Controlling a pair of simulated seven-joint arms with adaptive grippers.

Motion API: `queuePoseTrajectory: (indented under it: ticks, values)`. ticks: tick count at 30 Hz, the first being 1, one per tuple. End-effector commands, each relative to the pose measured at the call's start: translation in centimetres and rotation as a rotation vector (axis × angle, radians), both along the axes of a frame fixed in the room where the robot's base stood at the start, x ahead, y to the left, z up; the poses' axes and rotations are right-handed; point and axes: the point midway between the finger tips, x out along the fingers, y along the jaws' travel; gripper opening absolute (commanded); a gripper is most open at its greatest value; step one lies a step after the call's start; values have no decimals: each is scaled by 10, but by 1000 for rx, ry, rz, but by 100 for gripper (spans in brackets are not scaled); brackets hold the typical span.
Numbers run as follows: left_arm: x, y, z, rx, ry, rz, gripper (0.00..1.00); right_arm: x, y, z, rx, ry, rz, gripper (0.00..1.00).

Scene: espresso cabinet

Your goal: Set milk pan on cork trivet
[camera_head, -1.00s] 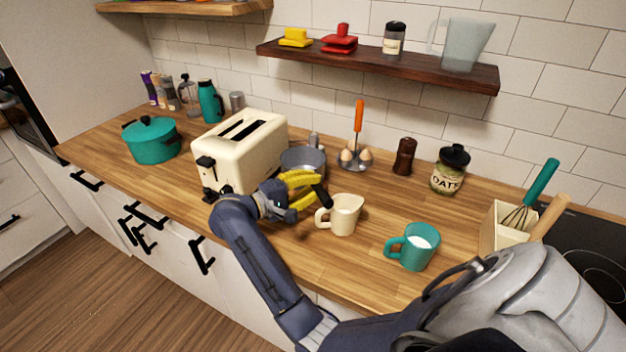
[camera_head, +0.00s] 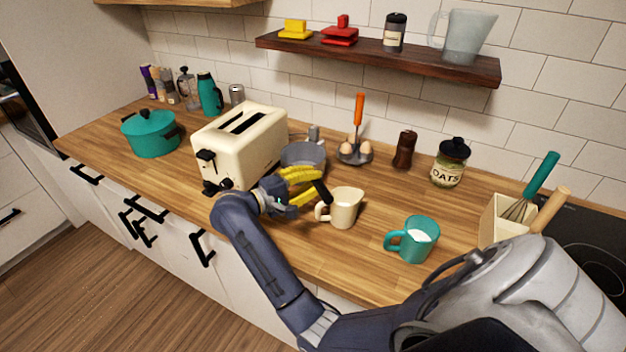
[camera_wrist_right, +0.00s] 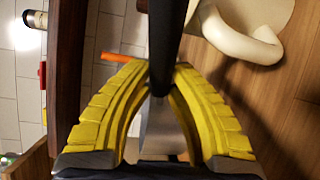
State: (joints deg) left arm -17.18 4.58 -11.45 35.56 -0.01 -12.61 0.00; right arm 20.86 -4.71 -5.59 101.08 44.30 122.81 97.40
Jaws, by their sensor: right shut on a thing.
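The milk pan (camera_head: 304,155) is a small grey metal pan with a dark handle, on the counter side just right of the toaster. Its black handle (camera_wrist_right: 167,40) runs between my yellow fingers in the right wrist view. My right gripper (camera_head: 316,184) is shut on that handle; its fingers also show in the wrist view (camera_wrist_right: 175,72). The pan's lower part is partly hidden by the fingers, so I cannot tell whether it touches the counter. I cannot make out the cork trivet in either view. My left gripper is not in view.
A cream toaster (camera_head: 240,147) stands close left of the pan. A cream mug (camera_head: 346,208) is just right of my gripper, and a teal mug (camera_head: 415,241) farther right. A teal pot (camera_head: 150,134) is at far left.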

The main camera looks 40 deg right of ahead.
Motion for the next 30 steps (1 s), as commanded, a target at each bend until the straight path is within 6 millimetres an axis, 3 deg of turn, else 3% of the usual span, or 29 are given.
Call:
queuePoseTrajectory:
  ticks: [9, 10, 16, 25, 30]
  values:
    - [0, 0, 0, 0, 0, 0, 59, 0, 0, -3, -4, -3, -1, 0]
    - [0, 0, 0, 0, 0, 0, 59, 0, 0, -3, -4, -4, -1, 22]
    - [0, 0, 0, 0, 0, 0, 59, 0, 0, -3, -2, -2, 0, 44]
    - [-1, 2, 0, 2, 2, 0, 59, 0, 2, -5, 2, 2, 1, 44]
    - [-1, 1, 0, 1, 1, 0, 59, 1, 17, -4, 2, 1, 2, 44]
